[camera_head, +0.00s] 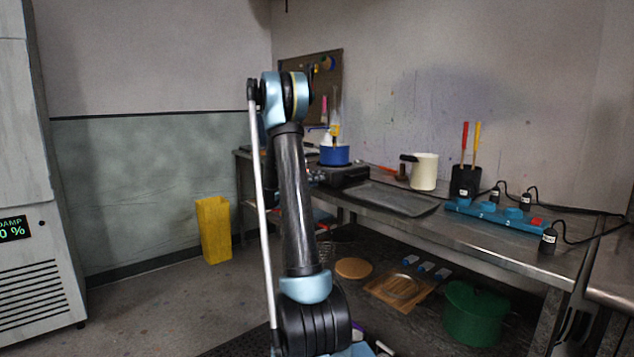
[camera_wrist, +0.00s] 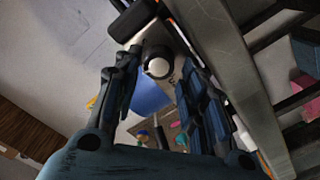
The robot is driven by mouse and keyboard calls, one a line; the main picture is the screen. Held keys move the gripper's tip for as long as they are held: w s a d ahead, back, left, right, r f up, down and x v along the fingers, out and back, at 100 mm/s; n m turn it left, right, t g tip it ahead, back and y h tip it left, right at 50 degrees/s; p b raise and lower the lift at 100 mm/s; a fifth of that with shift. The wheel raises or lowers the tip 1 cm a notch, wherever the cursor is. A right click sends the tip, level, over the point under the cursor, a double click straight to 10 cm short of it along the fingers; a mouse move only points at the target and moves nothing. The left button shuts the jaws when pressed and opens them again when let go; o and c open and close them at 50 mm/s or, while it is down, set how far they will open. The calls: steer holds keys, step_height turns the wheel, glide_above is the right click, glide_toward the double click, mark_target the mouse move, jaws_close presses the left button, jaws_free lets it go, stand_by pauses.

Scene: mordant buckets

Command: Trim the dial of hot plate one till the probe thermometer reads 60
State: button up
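A dark hot plate (camera_head: 343,176) stands on the steel bench with a blue pot (camera_head: 335,156) on it. A thin upright item with a yellowish part (camera_head: 335,130) rises from the pot; I cannot tell if it is the probe thermometer, and no reading is legible. In the wrist view, a round pale dial (camera_wrist: 158,65) faces me, with the blue pot (camera_wrist: 150,97) beyond it. My gripper (camera_wrist: 159,60) is open, one finger on each side of the dial, with narrow gaps showing. In the head view my gripper is mostly hidden behind my arm.
A dark flat tray (camera_head: 392,198), a cream jug (camera_head: 424,172) and a blue power strip (camera_head: 497,214) with plugs and cables occupy the bench to the right. A yellow bin (camera_head: 213,230) stands on the floor. A green tub (camera_head: 474,312) sits under the bench.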

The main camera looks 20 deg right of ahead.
steer(key=shift+x, duration=1.05)
steer(key=c, duration=0.8)
steer(key=shift+a, duration=0.1)
steer(key=shift+w+n, duration=0.1)
steer(key=shift+n, duration=1.5)
steer(key=shift+a+n, duration=0.1)
steer(key=shift+n, duration=1.8)
